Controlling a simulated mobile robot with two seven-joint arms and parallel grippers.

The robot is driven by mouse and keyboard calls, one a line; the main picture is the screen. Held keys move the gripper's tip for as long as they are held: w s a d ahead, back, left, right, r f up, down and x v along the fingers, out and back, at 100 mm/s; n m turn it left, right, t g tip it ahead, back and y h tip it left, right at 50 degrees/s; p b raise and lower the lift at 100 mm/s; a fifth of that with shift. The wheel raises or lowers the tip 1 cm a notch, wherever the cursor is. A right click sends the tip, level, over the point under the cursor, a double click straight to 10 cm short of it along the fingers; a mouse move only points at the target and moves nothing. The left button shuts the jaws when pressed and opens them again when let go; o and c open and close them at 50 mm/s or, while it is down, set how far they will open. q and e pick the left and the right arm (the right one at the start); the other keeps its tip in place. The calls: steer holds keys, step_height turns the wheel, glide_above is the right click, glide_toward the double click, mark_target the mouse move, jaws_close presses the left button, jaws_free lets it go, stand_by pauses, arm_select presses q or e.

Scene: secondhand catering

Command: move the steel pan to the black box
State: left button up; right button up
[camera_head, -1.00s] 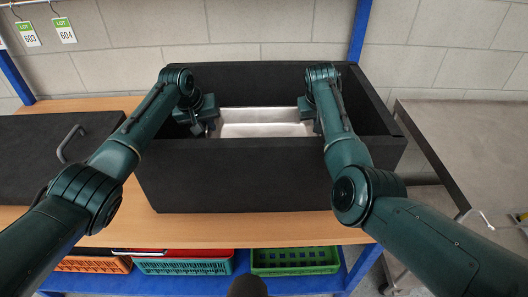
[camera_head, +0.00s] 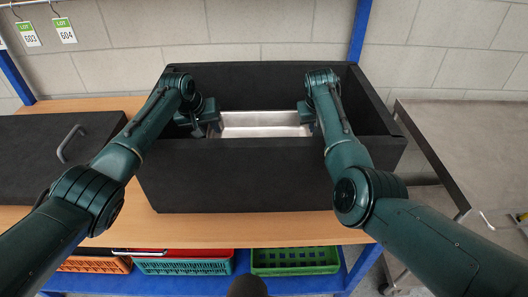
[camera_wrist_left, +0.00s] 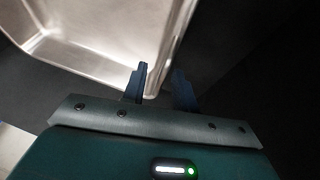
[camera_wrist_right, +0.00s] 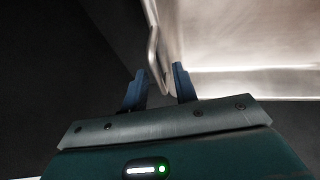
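The steel pan (camera_head: 265,124) is a shallow, shiny rectangular tray inside the black box (camera_head: 240,178). The box's front wall hides its lower part. My left gripper (camera_head: 212,128) is at the pan's left end. In the left wrist view its fingers (camera_wrist_left: 162,85) stand apart on either side of the pan's edge, with a dark gap showing. My right gripper (camera_head: 314,124) is at the pan's right end. In the right wrist view its fingers (camera_wrist_right: 160,85) are apart around the pan's edge and a thin handle, also with a gap.
A black lid-like panel (camera_head: 50,150) with a handle lies on the wooden table (camera_head: 210,225) left of the box. Green (camera_head: 295,262) and teal (camera_head: 185,267) crates sit on the shelf below. A grey table (camera_head: 465,150) stands at the right.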

steer(key=shift+s+a+r, duration=0.15)
steer(key=shift+r, duration=0.35)
arm_select(q)
steer(key=v, duration=1.2)
arm_select(e)
steer(key=v, duration=1.1)
arm_select(q)
steer(key=shift+a, duration=0.1)
